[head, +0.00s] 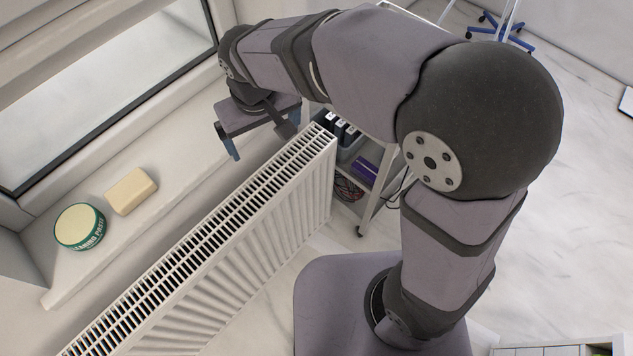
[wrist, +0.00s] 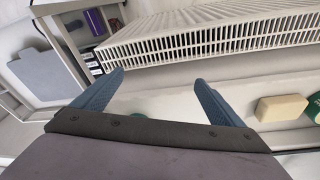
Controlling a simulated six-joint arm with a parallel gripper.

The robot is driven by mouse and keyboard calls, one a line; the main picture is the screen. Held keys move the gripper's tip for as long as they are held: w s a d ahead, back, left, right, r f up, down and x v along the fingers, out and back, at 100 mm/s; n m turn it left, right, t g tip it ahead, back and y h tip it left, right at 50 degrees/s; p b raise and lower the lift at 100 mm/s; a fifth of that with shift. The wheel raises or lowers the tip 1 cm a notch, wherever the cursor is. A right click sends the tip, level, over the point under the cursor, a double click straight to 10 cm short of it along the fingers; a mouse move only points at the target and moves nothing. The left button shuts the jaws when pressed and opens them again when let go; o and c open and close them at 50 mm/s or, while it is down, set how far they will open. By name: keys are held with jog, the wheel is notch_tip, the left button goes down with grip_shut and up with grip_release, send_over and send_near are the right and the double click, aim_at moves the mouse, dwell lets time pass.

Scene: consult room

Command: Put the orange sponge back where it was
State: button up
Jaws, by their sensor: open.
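I see no clearly orange sponge in either view. A pale yellow-tan block (head: 130,191) with rounded edges lies on the white windowsill (head: 165,160), and it also shows at the right of the wrist view (wrist: 282,108). I cannot tell whether it is a sponge or a bar of soap. My gripper (head: 264,140) is open and empty, pointing down over the far part of the sill, well apart from the block. In the wrist view its two blue fingers (wrist: 159,80) are spread. A small green bit (wrist: 138,115) shows there past the gripper's edge, mostly hidden.
A round green tin (head: 80,227) with a pale top stands beside the block, nearer the sill's near end. A white ribbed radiator (head: 225,215) runs along the sill's front. A trolley (head: 372,205) with a purple box (head: 365,168) stands past it. The sill between block and gripper is clear.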

jog(key=s+d+f+m+g, duration=0.1)
jog(key=s+d, duration=0.4)
jog(key=d, duration=0.6)
jog(key=s+d+f+m+g, duration=0.1)
jog(key=s+d+f+m, duration=0.3)
jog(key=d, duration=0.7)
notch_tip(320, 180, down, 2)
jog(key=shift+s+d+f+h, duration=0.25)
jog(key=shift+s+d+h, duration=0.05)
jog(key=shift+s, duration=0.7)
jog(key=shift+r+p, duration=0.3)
jog(key=shift+p, duration=0.05)
